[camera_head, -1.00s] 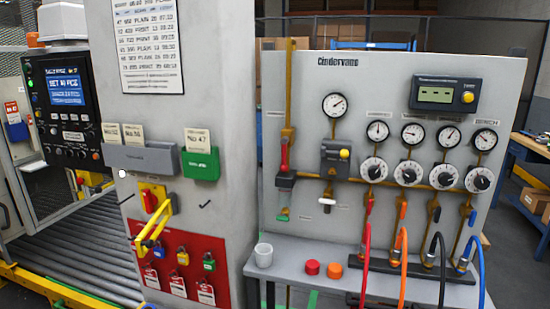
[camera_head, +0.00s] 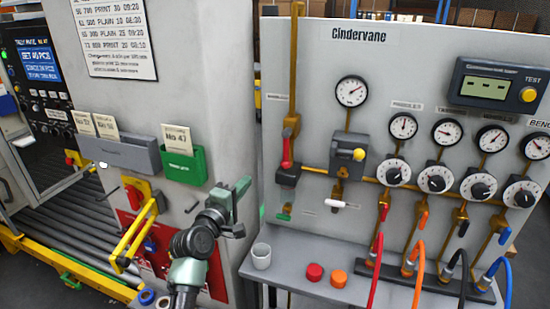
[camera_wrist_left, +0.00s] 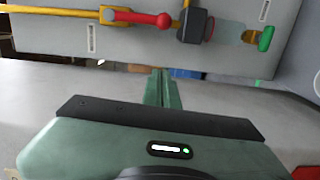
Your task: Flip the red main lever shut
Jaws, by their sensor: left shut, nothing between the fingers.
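The red main lever (camera_head: 287,152) is on the vertical brass pipe at the left edge of the grey Cindervane panel, above a dark block. It lies in line with the pipe. In the left wrist view the red lever (camera_wrist_left: 140,18), with its round knob, is at the top, beside the dark block (camera_wrist_left: 195,25). My left gripper (camera_head: 243,187) is in front of the grey column, left of and below the lever in the picture, apart from it. Its fingers (camera_wrist_left: 163,76) are shut together and empty. My right gripper is not in view.
Hoses hang on the right. A yellow handle (camera_head: 133,238) juts from the column beside my left arm. A white-handled lever (camera_head: 340,204) is on the panel.

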